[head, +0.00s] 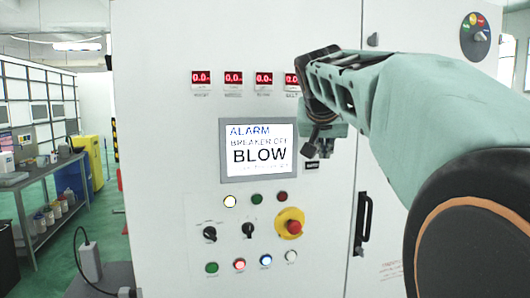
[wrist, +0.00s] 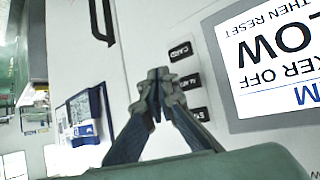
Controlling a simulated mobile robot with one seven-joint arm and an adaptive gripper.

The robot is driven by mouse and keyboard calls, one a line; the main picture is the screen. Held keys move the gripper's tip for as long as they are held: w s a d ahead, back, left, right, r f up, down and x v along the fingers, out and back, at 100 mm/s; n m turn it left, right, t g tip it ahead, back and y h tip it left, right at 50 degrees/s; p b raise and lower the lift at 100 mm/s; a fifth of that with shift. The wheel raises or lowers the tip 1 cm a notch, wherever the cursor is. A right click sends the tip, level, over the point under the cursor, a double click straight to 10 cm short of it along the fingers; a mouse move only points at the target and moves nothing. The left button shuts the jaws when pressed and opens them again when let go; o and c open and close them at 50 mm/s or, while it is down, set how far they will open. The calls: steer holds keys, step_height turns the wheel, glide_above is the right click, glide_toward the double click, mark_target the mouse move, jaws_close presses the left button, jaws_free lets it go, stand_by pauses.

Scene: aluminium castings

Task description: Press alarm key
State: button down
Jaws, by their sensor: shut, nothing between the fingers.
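The screen also shows, turned over, in the wrist view (wrist: 280,60). Beside it in the wrist view are small black labelled keys: one reads "CARD" (wrist: 181,50), a middle one (wrist: 190,81) is partly covered and hard to read, and a third (wrist: 198,114) is also hard to read. My gripper (wrist: 157,84) is shut and empty, its tips beside the middle key; contact cannot be told. In the head view my gripper (head: 318,150) is right of the screen, hiding most keys.
Below the screen are lamps, two black rotary knobs (head: 248,230), a red emergency stop (head: 292,227) on yellow, and a row of buttons (head: 239,265). A black door handle (head: 362,223) stands to the right. A workbench (head: 45,165) is at the far left.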

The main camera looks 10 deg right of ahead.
steer(key=shift+s+b, duration=0.3)
steer(key=shift+s, duration=0.65)
steer(key=shift+w, duration=0.15)
